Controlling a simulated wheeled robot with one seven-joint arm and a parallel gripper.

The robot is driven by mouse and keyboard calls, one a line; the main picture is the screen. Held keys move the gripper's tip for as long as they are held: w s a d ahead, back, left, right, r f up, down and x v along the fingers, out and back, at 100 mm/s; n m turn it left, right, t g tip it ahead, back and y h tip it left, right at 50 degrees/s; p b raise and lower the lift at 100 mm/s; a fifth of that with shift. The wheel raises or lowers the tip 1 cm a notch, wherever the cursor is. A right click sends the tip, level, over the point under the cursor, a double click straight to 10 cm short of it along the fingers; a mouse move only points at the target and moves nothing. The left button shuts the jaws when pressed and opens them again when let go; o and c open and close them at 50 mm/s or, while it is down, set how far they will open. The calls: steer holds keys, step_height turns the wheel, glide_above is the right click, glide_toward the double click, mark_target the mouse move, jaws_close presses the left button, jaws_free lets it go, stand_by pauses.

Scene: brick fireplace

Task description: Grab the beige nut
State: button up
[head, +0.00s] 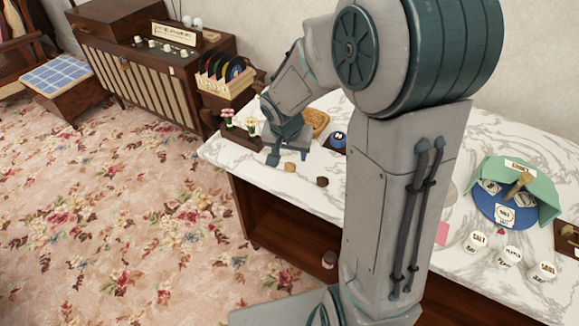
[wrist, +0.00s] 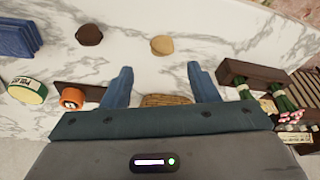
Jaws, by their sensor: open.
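The beige nut (wrist: 162,45) lies on the white marble top in the wrist view, beyond my fingertips and roughly centred between them. In the head view the beige nut (head: 290,167) is just in front of my gripper (head: 287,151). In the wrist view my gripper (wrist: 160,75) is open, its two blue fingers apart with nothing held. A dark brown nut (wrist: 89,34) lies left of the beige one in the wrist view; in the head view this brown nut (head: 322,182) is to its right.
In the wrist view, a dark wooden planter (wrist: 250,75) with flowers is right of my fingers. An orange item (wrist: 72,99), a round tin (wrist: 27,90) and a blue block (wrist: 17,39) are at left. Salt jars (head: 479,239) stand on the counter's right. Marble around the nut is clear.

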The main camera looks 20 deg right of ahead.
mark_target(290, 164)
steer(key=shift+a+x, duration=0.15)
steer(key=shift+x, duration=1.6)
steer(key=shift+a+x, duration=0.1)
steer(key=shift+x, duration=1.6)
steer(key=shift+s, duration=0.1)
steer(key=c, duration=1)
